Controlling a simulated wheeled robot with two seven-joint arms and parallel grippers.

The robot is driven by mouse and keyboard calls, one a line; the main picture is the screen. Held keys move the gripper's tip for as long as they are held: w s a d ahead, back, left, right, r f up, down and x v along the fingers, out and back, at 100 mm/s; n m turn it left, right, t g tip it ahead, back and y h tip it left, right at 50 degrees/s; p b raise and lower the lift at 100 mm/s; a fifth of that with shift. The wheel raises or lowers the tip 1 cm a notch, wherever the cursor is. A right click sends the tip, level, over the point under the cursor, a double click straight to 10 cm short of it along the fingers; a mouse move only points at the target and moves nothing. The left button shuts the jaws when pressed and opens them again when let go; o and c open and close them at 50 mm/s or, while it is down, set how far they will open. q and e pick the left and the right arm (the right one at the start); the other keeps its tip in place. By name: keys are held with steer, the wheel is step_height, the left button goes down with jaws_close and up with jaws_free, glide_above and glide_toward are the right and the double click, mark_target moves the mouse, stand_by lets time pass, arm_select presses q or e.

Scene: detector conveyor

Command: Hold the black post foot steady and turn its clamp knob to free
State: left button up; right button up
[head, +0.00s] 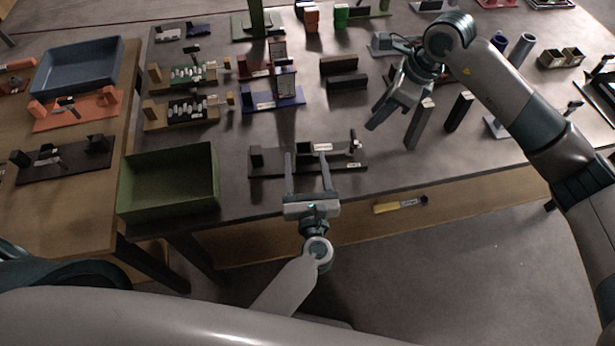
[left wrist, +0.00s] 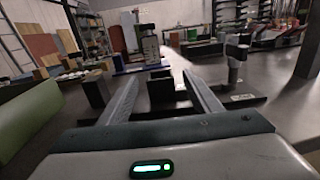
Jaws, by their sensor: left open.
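The black post foot (head: 275,172) is a long dark base near the table's front edge. A black block (head: 256,157) stands at its left end, a labelled block near its middle, and a small upright with a light knob (head: 355,146) at its right end. My left gripper (head: 308,158) is open and empty, its fingers reaching over the base from the front. In the left wrist view its fingers (left wrist: 162,90) spread apart, with the knob upright (left wrist: 235,62) to their right. My right gripper (head: 388,120) hangs above the table, right of the foot; its finger gap is unclear.
A green bin (head: 128,203) stands left of the foot. Dark upright blocks (head: 459,111) stand near my right gripper. Several fixtures on coloured bases, including a blue one (head: 272,104), sit behind.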

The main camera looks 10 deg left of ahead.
mark_target(303, 143)
arm_select(q)
steer(key=x, duration=0.8)
steer(key=shift+w+a, duration=0.1)
steer(key=shift+w, duration=0.15)
jaws_close()
arm_select(e)
steer(key=shift+c, duration=0.5)
steer(key=shift+a, duration=0.1)
steer(key=a+r+m+h, duration=0.1)
steer(key=m, duration=0.3)
steer(key=a+r+m+h, duration=0.1)
steer(key=m, duration=0.3)
steer(key=w+a+r+m+h, duration=0.1)
steer(key=a+m, duration=0.1)
steer(key=m, duration=0.2)
steer(key=shift+g+h, duration=0.4)
